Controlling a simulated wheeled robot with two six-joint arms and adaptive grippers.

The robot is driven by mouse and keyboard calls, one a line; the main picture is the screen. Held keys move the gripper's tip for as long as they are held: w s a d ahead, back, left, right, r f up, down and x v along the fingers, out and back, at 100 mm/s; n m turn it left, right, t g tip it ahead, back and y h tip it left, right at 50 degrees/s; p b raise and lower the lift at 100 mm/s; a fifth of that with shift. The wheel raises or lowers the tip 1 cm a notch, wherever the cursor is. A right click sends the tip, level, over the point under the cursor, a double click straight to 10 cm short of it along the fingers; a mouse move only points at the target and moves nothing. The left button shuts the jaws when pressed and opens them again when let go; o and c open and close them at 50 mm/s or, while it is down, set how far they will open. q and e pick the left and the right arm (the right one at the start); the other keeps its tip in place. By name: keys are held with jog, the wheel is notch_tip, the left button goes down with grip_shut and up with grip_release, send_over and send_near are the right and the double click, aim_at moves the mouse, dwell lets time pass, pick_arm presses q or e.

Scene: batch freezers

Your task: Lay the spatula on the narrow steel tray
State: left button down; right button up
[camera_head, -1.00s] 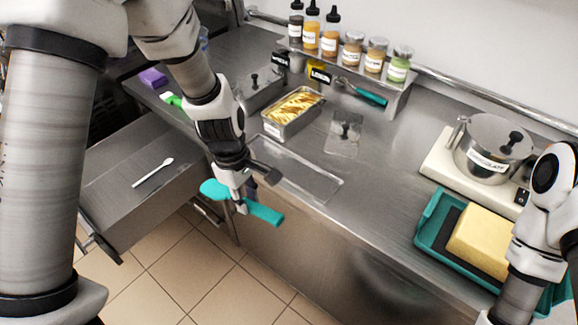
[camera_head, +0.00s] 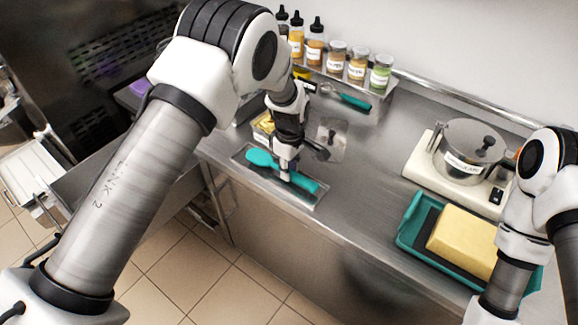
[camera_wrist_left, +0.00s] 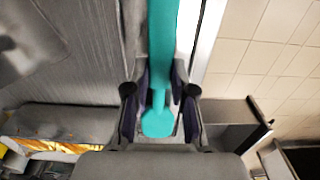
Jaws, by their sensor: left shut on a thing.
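The teal spatula (camera_head: 264,158) is held in my left gripper (camera_head: 286,176), which is shut on it and points down. The narrow steel tray (camera_head: 268,179) lies on the counter near its front edge. The spatula is over the tray and runs roughly along its length; I cannot tell whether it touches the bottom. In the left wrist view the spatula (camera_wrist_left: 162,35) runs between the fingers of my left gripper (camera_wrist_left: 160,97). My right arm comes in at the right; its gripper is out of the picture.
Behind the tray are a yellow-filled pan (camera_head: 262,125), partly hidden by my arm, and a clear lid (camera_head: 331,138). A rack holds bottles, jars and a teal-handled tool (camera_head: 354,102). To the right stand a lidded pot (camera_head: 468,150) and a teal tray (camera_head: 411,224) with a yellow block.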

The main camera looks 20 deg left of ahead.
pick_arm(q)
jog(key=shift+f, duration=0.5)
jog(key=shift+w+a+f, duration=0.1)
jog(key=shift+w+f, duration=0.05)
jog(key=shift+f, duration=0.25)
jog(key=c, duration=1)
grip_release()
pick_arm(e)
jog(key=shift+r, duration=0.3)
pick_arm(q)
jog(key=shift+r, duration=0.55)
notch_tip(320, 180, up, 11)
jog(key=b, duration=0.3)
jog(key=shift+r+b, duration=0.15)
jog(key=shift+b, duration=0.15)
pick_arm(e)
notch_tip(320, 180, down, 4)
jog(key=shift+r, duration=0.25)
